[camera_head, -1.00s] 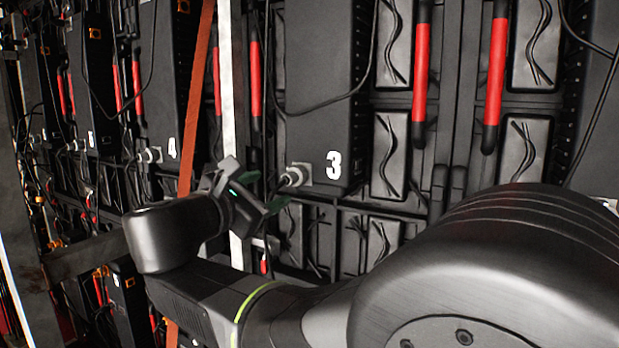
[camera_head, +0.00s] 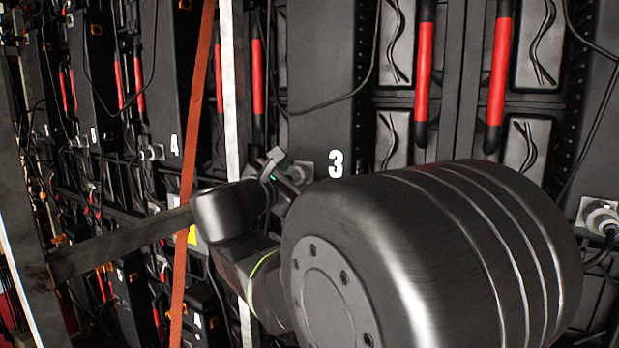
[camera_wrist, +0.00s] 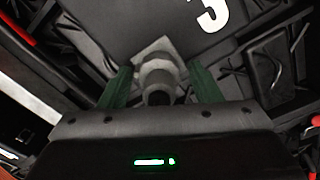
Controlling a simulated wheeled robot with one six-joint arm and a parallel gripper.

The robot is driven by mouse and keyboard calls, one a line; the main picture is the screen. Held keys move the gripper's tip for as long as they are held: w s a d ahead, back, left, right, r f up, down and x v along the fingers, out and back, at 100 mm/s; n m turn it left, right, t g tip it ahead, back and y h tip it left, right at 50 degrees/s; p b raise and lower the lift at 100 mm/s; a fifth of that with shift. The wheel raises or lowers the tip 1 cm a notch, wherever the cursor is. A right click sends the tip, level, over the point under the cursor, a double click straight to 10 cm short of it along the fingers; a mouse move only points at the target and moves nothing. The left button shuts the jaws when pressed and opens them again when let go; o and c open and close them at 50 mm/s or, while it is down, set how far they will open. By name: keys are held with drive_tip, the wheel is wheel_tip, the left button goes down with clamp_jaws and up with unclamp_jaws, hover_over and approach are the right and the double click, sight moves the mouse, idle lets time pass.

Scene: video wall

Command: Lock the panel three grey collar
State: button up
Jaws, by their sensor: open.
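Panel three (camera_head: 318,110) is a dark box with a white "3" near its lower edge. Its grey collar (camera_wrist: 158,76) sits on a square grey plate just beside the "3" in the wrist view. My gripper (camera_wrist: 160,84) is open, with one green finger on each side of the collar; I cannot tell whether they touch it. In the head view my gripper (camera_head: 280,180) is at the collar's lower left, and the collar (camera_head: 301,172) is partly hidden by it.
A white upright strip (camera_head: 230,110) and an orange strap (camera_head: 198,110) run close to the left of my gripper. Red handles (camera_head: 424,70) stand on the wall to the right. Another grey connector (camera_head: 600,217) with a cable is at the far right. Loose black cables hang across the panels.

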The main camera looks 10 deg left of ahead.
drive_tip(key=c, duration=1)
drive_tip(key=shift+f+b, duration=0.1)
drive_tip(key=shift+b, duration=0.3)
drive_tip(key=shift+f+m+b, duration=0.15)
drive_tip(key=shift+m+b, duration=0.55)
drive_tip(key=shift+b, duration=0.15)
drive_tip(key=m+b, duration=0.2)
drive_tip(key=b, duration=0.1)
drive_tip(key=m+b, duration=0.4)
drive_tip(key=b, duration=0.1)
drive_tip(key=shift+a, duration=0.1)
drive_tip(key=shift+r+m+b, duration=0.3)
drive_tip(key=shift+m+b, duration=0.4)
drive_tip(key=shift+b, duration=0.05)
